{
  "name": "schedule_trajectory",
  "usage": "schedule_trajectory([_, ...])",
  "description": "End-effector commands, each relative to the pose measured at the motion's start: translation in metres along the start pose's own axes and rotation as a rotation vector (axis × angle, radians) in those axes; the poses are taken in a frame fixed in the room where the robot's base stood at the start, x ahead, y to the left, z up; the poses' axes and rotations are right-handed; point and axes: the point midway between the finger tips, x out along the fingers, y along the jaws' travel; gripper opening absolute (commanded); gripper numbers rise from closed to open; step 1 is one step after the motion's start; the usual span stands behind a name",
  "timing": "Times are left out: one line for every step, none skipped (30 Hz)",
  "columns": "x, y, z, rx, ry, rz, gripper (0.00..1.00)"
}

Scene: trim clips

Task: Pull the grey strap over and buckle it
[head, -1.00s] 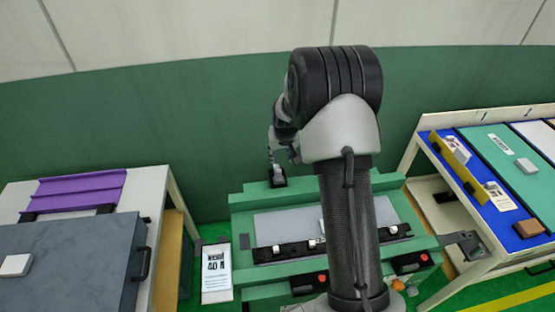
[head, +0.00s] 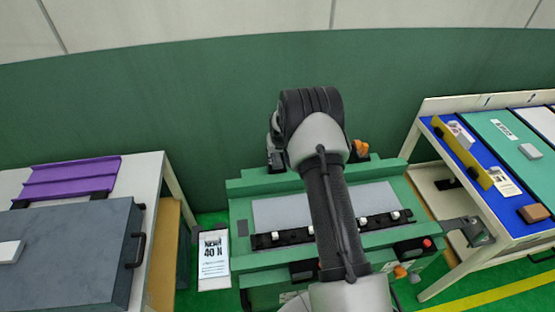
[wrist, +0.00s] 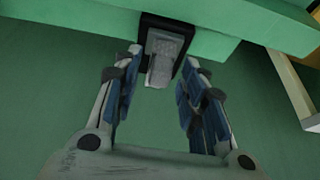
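In the wrist view, my gripper (wrist: 163,62) is open, with one blue-padded finger on each side of a grey strap end (wrist: 161,70). The strap end comes out of a black fitting (wrist: 148,28) on the edge of the green bench. I see gaps between both fingers and the strap end, so nothing is gripped.
The green bench (head: 240,200) carries a grey plate (head: 280,212) and a black bar (head: 265,240) with white clips. A grey case (head: 70,250) and purple tray (head: 70,180) are on the left table. A panel table (head: 530,180) stands right. Green wall behind.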

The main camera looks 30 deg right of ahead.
Motion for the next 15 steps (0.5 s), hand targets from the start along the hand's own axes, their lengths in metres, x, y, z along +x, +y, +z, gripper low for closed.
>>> schedule_trajectory([0.0068,-0.0001,0.0002,0.000,0.001,0.000,0.38])
schedule_trajectory([0.0093,-0.0001,0.0005,0.000,0.000,0.000,0.38])
schedule_trajectory([0.0117,-0.0001,0.0006,0.000,-0.001,0.000,0.38])
schedule_trajectory([0.0129,-0.0001,0.0002,0.000,0.000,0.000,0.38])
schedule_trajectory([0.0138,-0.0001,0.0000,0.000,0.000,0.000,0.38])
schedule_trajectory([0.0145,-0.0001,-0.0003,0.000,0.000,0.000,0.38])
schedule_trajectory([0.0148,-0.0001,-0.0003,0.000,0.000,0.000,0.38])
schedule_trajectory([0.0150,-0.0001,-0.0003,0.000,0.000,0.000,0.38])
schedule_trajectory([0.0150,-0.0001,-0.0004,0.000,0.000,0.000,0.38])
schedule_trajectory([0.0149,-0.0001,-0.0004,0.000,0.000,0.000,0.38])
schedule_trajectory([0.0148,-0.0001,-0.0003,0.000,0.000,0.000,0.38])
schedule_trajectory([0.0147,-0.0001,-0.0003,0.000,0.000,0.000,0.38])
schedule_trajectory([0.0147,-0.0001,-0.0003,0.000,0.000,0.000,0.38])
schedule_trajectory([0.0147,-0.0001,-0.0003,0.000,0.000,0.000,0.38])
schedule_trajectory([0.0147,-0.0001,-0.0003,0.000,0.000,0.000,0.36])
